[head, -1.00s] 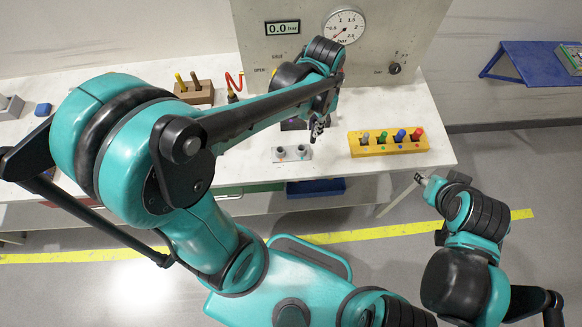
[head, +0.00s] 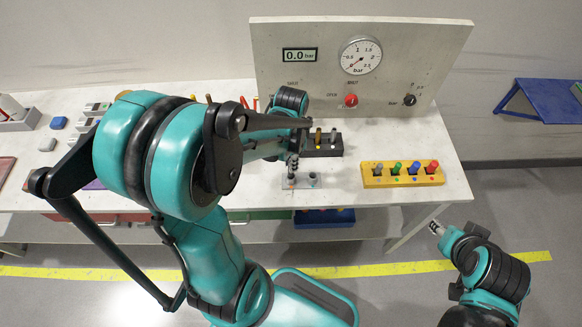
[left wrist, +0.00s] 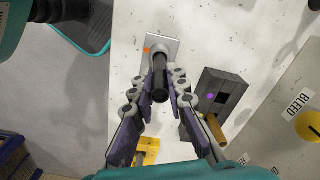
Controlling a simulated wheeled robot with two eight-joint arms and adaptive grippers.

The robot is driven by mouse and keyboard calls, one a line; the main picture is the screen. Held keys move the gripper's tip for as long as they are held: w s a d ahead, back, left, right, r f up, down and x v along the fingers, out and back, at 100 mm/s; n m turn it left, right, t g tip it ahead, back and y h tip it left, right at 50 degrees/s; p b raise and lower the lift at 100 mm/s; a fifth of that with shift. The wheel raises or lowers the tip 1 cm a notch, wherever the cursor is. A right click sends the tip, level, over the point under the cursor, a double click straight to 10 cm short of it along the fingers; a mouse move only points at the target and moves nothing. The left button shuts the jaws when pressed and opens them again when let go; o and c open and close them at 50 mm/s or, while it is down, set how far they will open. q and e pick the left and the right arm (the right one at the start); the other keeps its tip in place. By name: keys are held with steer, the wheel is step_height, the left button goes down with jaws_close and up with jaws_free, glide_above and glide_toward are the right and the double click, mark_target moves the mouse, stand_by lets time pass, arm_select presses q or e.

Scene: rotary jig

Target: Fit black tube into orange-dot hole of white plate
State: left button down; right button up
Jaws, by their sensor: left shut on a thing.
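The white plate (head: 330,190) lies near the table's front edge, with one collared hole showing right of the gripper. It also shows in the left wrist view (left wrist: 173,46), with an orange dot (left wrist: 147,50) beside the tube's far end. My left gripper (head: 291,172) is over the plate's left part. In the left wrist view its fingers (left wrist: 161,84) are shut on the black tube (left wrist: 160,79). The tube's far end overlaps the collar by the orange dot; I cannot tell whether it is inside. My right gripper (head: 437,229) is off the table's front right, its jaws too small to judge.
A dark block (head: 324,150) with pegs stands just behind the plate. A yellow rack (head: 403,179) with several coloured pegs stands to the right. A gauge panel (head: 410,60) rises at the back. Bare tabletop lies between plate and rack.

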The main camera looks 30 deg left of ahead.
arm_select(q)
step_height(320, 180, down, 3)
steer(key=shift+r+b, duration=0.15)
steer(key=shift+b, duration=0.2)
steer(key=c, duration=1.5)
jaws_free()
